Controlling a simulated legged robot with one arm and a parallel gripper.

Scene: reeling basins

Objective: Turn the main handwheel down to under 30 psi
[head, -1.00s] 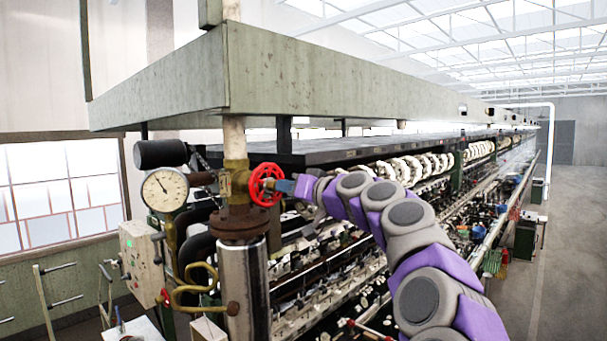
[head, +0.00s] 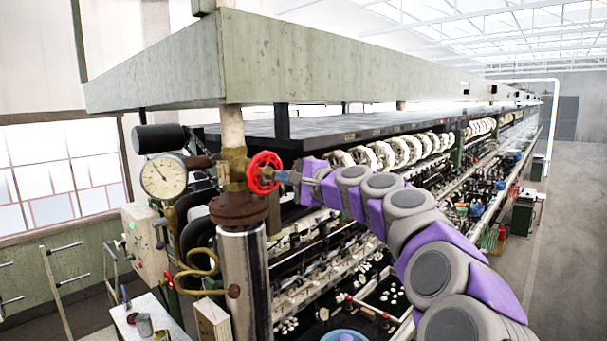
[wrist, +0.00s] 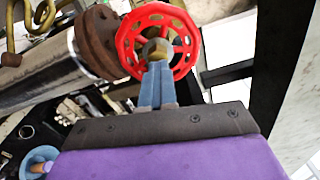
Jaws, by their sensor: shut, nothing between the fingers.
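The red handwheel (head: 264,173) sits on a brass valve (head: 236,170) on the vertical pipe. It also shows in the wrist view (wrist: 128,42), with its hub in front of my fingertips. My gripper (head: 283,177) is shut and empty, and its fingers point at the wheel's hub from the right. In the wrist view the blue-grey fingers (wrist: 155,78) overlap the lower part of the wheel; whether they touch it I cannot tell. The round pressure gauge (head: 163,177) is left of the valve. Its needle points to the upper left, and its numbers are too small to read.
A polished steel pipe (head: 245,280) with a rusty flange (head: 238,208) stands below the valve. A long reeling machine with a dark top (head: 350,125) runs back to the right. A grey overhead duct (head: 155,70) hangs above. Bare floor (head: 575,220) lies at far right.

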